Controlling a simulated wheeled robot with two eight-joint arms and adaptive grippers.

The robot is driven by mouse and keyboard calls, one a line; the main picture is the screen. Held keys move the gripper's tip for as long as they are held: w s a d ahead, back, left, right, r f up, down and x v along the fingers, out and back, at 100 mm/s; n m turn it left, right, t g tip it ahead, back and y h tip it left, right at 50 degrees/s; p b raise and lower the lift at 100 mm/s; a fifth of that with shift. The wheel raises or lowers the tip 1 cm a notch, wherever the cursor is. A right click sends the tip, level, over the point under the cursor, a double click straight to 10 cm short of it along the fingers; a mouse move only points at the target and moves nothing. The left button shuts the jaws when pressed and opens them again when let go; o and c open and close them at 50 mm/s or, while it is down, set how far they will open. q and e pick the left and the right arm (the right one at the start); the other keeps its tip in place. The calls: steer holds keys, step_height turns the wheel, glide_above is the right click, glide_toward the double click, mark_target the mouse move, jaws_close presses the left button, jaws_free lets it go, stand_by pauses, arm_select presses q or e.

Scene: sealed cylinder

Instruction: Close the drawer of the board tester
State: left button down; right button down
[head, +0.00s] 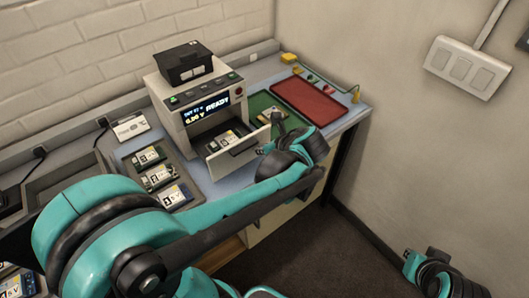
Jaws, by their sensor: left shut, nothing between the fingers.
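The board tester (193,104) is a pale box on the bench with a lit display reading READY. Its drawer (238,152) is pulled out toward the front right, and a board (226,139) lies inside.
A black box (184,64) sits on the tester. Left of the tester, a holder with several boards (159,176) stands near a small white device (130,127). A wall closes the right side.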

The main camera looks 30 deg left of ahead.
arm_select(q)
steer(key=w+a, duration=0.2)
steer(key=a, duration=0.2)
steer(key=w+a, duration=0.1)
steer(key=a, duration=0.4)
steer(key=w+a, duration=0.2)
steer(key=a, duration=0.2)
steer(key=shift+w+a, duration=0.25)
steer(key=shift+w, duration=0.05)
steer(key=shift+r, duration=0.15)
